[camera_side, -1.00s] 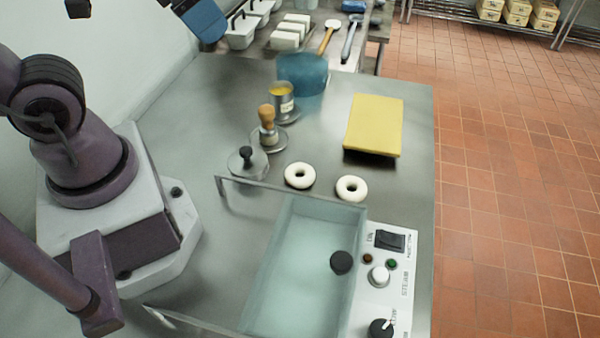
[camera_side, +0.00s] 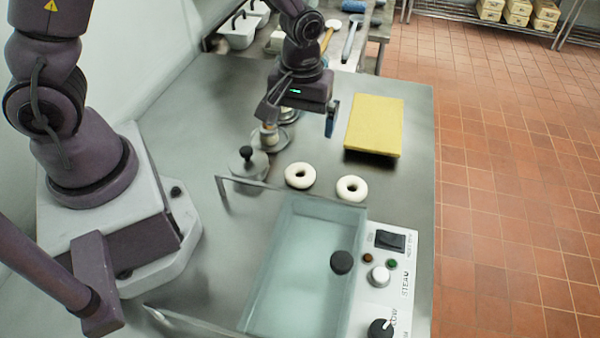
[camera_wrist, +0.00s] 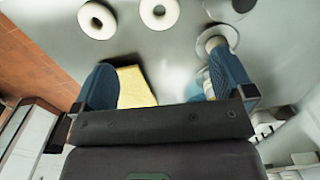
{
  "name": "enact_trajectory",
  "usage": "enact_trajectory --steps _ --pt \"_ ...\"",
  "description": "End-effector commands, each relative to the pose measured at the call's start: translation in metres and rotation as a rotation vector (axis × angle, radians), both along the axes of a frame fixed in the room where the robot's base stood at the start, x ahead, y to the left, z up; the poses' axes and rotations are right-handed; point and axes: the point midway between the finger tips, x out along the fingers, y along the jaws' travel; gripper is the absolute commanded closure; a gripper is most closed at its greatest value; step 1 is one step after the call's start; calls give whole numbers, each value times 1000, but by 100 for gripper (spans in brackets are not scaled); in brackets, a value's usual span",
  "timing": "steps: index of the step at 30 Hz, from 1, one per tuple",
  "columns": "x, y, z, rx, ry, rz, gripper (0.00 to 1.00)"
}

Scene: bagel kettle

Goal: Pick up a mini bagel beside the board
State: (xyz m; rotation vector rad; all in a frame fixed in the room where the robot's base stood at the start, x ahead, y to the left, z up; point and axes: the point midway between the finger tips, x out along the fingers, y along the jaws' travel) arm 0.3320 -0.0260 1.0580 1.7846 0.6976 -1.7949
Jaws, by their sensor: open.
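Two white mini bagels lie flat on the steel counter beside the yellow board (camera_side: 375,124), in front of it. The left bagel (camera_side: 300,175) and right bagel (camera_side: 351,188) are apart. In the wrist view the bagels (camera_wrist: 97,20) (camera_wrist: 159,12) show at the top edge, beyond the fingertips. The board (camera_wrist: 136,88) shows partly between the fingers. My gripper (camera_side: 301,120) is open and empty, above the counter left of the board and behind the bagels. Its two blue fingers spread wide in the wrist view (camera_wrist: 164,80).
A glass-sided water kettle (camera_side: 300,265) with a control panel (camera_side: 385,285) stands in front of the bagels. A black-knobbed lid (camera_side: 248,163) and a wooden-handled tool (camera_side: 269,137) stand to the left. My arm hides the blue pot, which partly shows in the wrist view (camera_wrist: 195,86).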

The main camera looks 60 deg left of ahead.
Motion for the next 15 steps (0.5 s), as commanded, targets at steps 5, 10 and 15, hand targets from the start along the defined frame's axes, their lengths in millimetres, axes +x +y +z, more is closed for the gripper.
enact_trajectory --steps 5,10,15 --pt "0 0 -16 0 -3 48 0" --pt "-1 0 -49 0 0 46 0" --pt "0 0 -72 0 -4 44 0"
